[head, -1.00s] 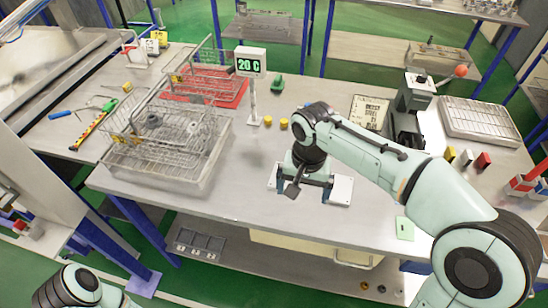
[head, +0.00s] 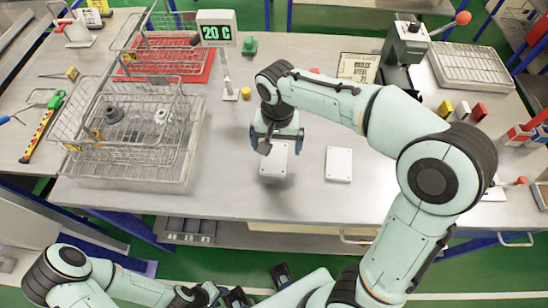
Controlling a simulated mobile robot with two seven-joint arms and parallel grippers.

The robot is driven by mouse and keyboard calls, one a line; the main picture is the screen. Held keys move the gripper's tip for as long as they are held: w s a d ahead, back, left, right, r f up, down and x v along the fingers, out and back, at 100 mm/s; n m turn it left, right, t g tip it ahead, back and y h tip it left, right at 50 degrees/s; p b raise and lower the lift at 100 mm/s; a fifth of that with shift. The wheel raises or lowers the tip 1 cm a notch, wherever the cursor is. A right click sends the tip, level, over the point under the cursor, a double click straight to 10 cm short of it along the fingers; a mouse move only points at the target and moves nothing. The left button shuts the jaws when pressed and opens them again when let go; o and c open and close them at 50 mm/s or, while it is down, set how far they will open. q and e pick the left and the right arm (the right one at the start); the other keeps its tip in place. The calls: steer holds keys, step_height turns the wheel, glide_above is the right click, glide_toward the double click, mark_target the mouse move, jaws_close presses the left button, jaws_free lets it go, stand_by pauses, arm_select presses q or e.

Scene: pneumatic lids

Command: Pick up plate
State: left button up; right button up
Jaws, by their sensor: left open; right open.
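Two white plates lie flat on the grey table in the head view. The left plate (head: 273,166) is partly hidden behind my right gripper, and the right plate (head: 339,164) is fully in view. My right gripper (head: 275,147) is open over the far part of the left plate, fingers pointing down. I cannot tell whether its fingers touch the plate. My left gripper (head: 265,285) is open and empty at the bottom, in front of the table's front edge.
A wire basket (head: 125,112) stands on the table's left part, with a red tray (head: 165,68) behind it. A temperature display (head: 216,30), a press (head: 405,45) and a metal tray (head: 470,66) stand further back. The table is clear around the right plate.

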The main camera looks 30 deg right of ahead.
mark_target(274, 159)
steer(key=f, duration=0.5)
steer(key=shift+a+f, duration=0.3)
steer(key=shift+c, duration=0.3)
steer(key=shift+w+r, duration=0.1)
steer(key=c, duration=1.2)
